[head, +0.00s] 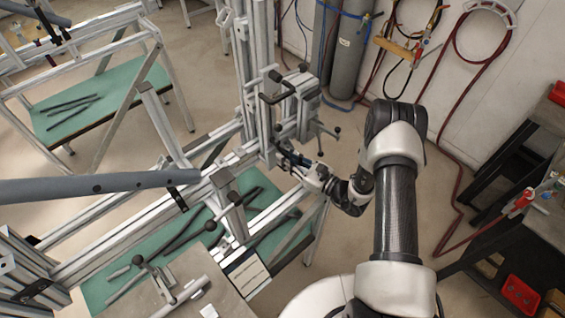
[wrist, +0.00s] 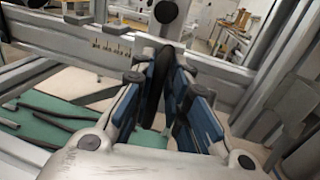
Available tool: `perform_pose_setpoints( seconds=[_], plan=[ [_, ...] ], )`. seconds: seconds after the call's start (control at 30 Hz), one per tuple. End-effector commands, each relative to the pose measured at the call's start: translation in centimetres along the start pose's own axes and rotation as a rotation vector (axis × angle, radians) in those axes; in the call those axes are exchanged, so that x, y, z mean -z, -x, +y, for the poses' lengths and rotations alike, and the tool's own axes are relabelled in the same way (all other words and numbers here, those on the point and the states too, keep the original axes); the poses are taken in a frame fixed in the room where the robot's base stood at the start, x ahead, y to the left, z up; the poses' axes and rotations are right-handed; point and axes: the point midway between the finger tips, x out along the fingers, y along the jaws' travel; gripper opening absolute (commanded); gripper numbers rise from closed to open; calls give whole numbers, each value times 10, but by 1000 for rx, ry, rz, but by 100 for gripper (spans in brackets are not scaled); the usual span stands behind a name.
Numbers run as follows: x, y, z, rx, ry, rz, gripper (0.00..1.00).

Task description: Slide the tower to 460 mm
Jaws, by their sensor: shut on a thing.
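The tower (head: 262,75) is an upright silver aluminium frame standing on a long horizontal rail (head: 105,250) in the head view. Black handles and clamps show on its side. My gripper (head: 287,158) is at the tower's lower right side, close to the rail. In the wrist view my gripper's blue-padded fingers (wrist: 172,95) are closed around a dark handle (wrist: 165,58), largely hidden between them. A rail with small dark scale marks (wrist: 110,48) runs behind the fingers; its figures are too small to read.
A grey tube (head: 95,187) lies across the left of the jig. Green shelves with dark rods (head: 190,240) are below the rail. Gas cylinders (head: 340,50) and hoses stand by the back wall. A dark cart (head: 500,240) is at right. Floor between is clear.

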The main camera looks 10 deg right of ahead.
Motion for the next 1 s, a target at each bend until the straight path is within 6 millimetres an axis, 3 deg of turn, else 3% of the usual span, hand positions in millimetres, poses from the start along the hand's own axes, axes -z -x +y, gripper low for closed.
perform_pose_setpoints(
  seconds=[0.03, 0.07, 0.27, 0.67, 0.77, 1.0],
  plan=[
    [1, 1, -1, 2, 1, 3, 0],
    [1, 1, 0, 2, 1, 3, 17],
    [0, 0, 0, 1, 1, 2, 30],
    [0, 6, -1, 2, 0, 1, 31],
    [0, 18, -1, 4, -1, 2, 31],
    [0, 70, -2, 7, -1, 1, 31]
  ],
)
